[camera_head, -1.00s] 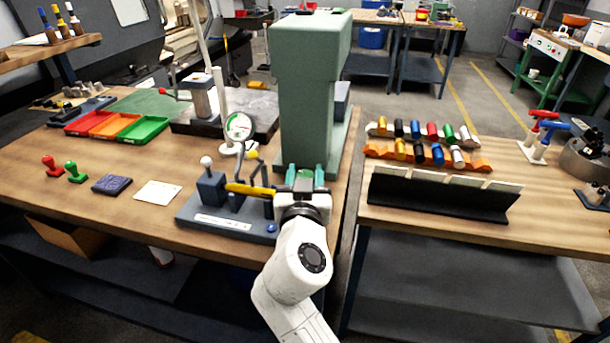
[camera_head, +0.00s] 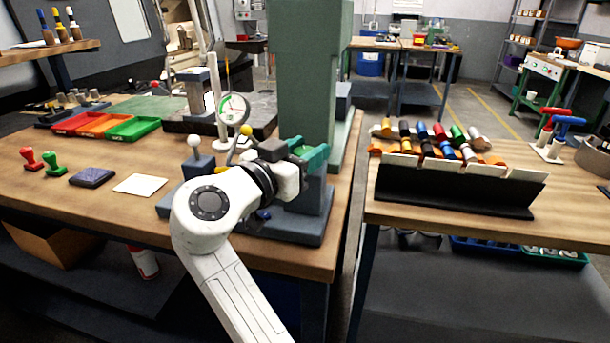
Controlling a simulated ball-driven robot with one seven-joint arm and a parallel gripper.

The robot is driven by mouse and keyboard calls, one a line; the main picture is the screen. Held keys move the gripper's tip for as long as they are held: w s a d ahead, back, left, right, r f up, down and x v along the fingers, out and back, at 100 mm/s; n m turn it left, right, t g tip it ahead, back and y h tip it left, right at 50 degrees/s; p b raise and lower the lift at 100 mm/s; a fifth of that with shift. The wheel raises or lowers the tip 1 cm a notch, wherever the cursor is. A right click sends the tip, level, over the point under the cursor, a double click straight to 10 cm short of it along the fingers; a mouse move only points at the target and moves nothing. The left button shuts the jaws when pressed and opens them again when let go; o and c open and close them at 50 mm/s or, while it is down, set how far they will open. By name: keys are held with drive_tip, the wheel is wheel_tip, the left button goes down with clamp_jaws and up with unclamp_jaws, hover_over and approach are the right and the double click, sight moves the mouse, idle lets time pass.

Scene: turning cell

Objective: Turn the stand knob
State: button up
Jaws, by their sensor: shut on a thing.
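My gripper (camera_head: 312,156) has teal fingers and lies at the lower front of this column, pointing right. It is shut on a small part that the fingers and wrist hide, seemingly the stand knob. No bare part of the knob shows, so I cannot tell its angle. A dial gauge (camera_head: 233,109) on a white post stands left of the column. A yellow ball (camera_head: 246,130) shows just left of my wrist.
A clamp fixture with a white ball (camera_head: 194,141) is partly hidden behind my arm. Red, orange and green trays (camera_head: 133,128), stamps (camera_head: 54,163) and a white card (camera_head: 141,185) lie left. The right bench carries a black rack (camera_head: 455,190) beyond a gap.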

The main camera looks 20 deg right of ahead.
drive_tip(key=m+g+h+b, duration=0.1)
drive_tip(key=g, duration=0.1)
drive_tip(key=m+g+h+b, duration=0.1)
drive_tip(key=m+g+b, duration=0.1)
drive_tip(key=g, duration=0.1)
drive_tip(key=shift+f+m, duration=0.2)
drive_tip(key=shift+m, duration=0.1)
drive_tip(key=shift+r+m+g+h+b, duration=0.15)
drive_tip(key=shift+m+g+b, duration=0.6)
drive_tip(key=shift+g, duration=0.7)
drive_tip(key=shift+m+g+h+b, duration=0.15)
drive_tip(key=shift+m+g+b, duration=0.3)
drive_tip(key=shift+m+g, duration=0.8)
drive_tip(key=shift+g, duration=0.3)
drive_tip(key=o, duration=0.9)
drive_tip(key=shift+w+a+b, duration=0.2)
drive_tip(key=shift+a, duration=1.6)
drive_tip(key=shift+w+a+b, duration=0.15)
drive_tip(key=shift+a, duration=1.65)
drive_tip(key=shift+w+a+b, duration=0.2)
drive_tip(key=shift+a, duration=1.6)
